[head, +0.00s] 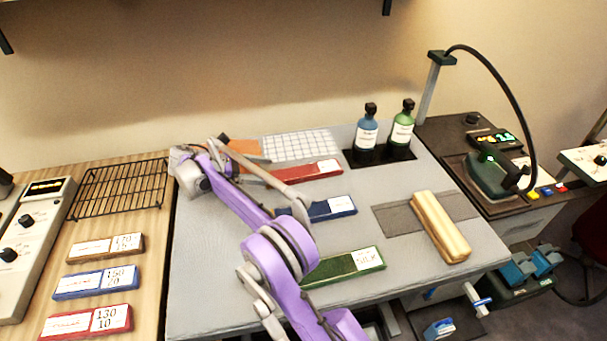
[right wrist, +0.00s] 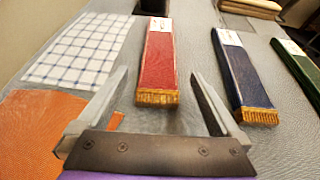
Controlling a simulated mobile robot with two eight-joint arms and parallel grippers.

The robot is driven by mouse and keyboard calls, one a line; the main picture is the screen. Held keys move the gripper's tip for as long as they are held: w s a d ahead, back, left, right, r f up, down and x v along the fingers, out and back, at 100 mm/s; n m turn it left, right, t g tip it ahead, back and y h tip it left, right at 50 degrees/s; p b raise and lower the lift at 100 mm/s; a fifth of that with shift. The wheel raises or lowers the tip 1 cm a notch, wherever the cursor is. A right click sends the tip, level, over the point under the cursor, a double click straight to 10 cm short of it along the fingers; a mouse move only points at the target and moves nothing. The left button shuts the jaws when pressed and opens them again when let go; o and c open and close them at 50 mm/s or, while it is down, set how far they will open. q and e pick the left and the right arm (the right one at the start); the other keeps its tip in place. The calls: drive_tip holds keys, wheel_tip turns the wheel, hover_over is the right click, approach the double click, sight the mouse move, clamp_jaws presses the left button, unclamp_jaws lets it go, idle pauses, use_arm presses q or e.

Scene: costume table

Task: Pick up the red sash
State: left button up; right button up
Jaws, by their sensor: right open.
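The red sash (head: 300,173) lies flat on the grey table as a folded strip, with a white label at its far end. In the right wrist view the red sash (right wrist: 159,65) points away from me, its gold fringed end nearest. My right gripper (head: 229,157) is at the sash's left end, and my arm partly covers that end in the head view. In the right wrist view the gripper (right wrist: 160,76) is open, its fingers on either side of the sash's line. Nothing is gripped; contact cannot be told. My left gripper is not in view.
A blue sash (head: 330,208) and a green sash (head: 340,267) lie nearer the front. An orange cloth (head: 243,147) and a checked cloth (head: 300,146) lie beside the red one. Two bottles (head: 367,132) (head: 402,130) stand behind. A cream roll (head: 440,228) lies right.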

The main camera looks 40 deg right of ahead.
sight(287, 174)
drive_tip(key=x, duration=0.6)
drive_tip(key=shift+d+f, duration=0.15)
drive_tip(key=shift+f, duration=0.1)
drive_tip(key=c, duration=1.3)
